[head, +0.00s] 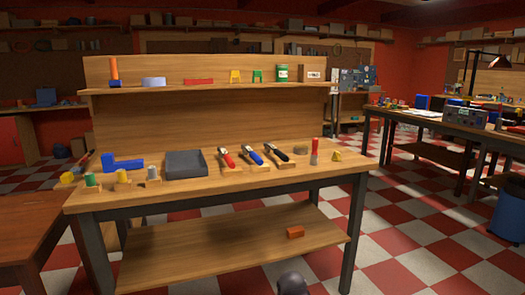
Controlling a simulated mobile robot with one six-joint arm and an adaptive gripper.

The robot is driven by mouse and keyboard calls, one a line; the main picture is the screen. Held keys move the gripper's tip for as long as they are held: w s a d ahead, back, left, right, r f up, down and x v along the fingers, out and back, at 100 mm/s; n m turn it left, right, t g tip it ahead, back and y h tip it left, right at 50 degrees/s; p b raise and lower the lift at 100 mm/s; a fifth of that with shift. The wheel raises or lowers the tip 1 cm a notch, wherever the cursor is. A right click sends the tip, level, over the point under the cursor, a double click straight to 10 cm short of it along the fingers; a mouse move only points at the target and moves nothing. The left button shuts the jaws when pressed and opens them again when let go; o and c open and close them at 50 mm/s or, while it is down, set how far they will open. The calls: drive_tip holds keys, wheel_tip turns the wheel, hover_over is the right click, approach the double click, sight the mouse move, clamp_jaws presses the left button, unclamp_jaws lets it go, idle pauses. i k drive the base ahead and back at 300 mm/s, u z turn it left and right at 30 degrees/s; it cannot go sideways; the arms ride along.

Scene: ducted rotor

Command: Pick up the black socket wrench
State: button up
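Three tools with red, blue and black colouring lie in a row on small wooden blocks on the workbench (215,190). The black tool (276,153), which looks like the black socket wrench, is the rightmost of the three. It lies slanted, with the blue tool (250,154) and then the red tool (226,157) to its left. They are too small to make out their heads clearly. My gripper's fingers are not in view. A dark rounded shape at the bottom edge may be part of my arm.
A dark grey tray (186,164) and a blue angled block (122,164) stand left of the tools. A red-and-grey upright piece (314,152) and a yellow piece (336,155) stand to the right. The raised shelf (210,88) runs behind. Checkered floor lies right of the bench.

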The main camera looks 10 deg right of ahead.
sight(268, 146)
drive_tip(key=u, duration=0.1)
drive_tip(key=i, duration=1.2)
drive_tip(key=z, duration=0.35)
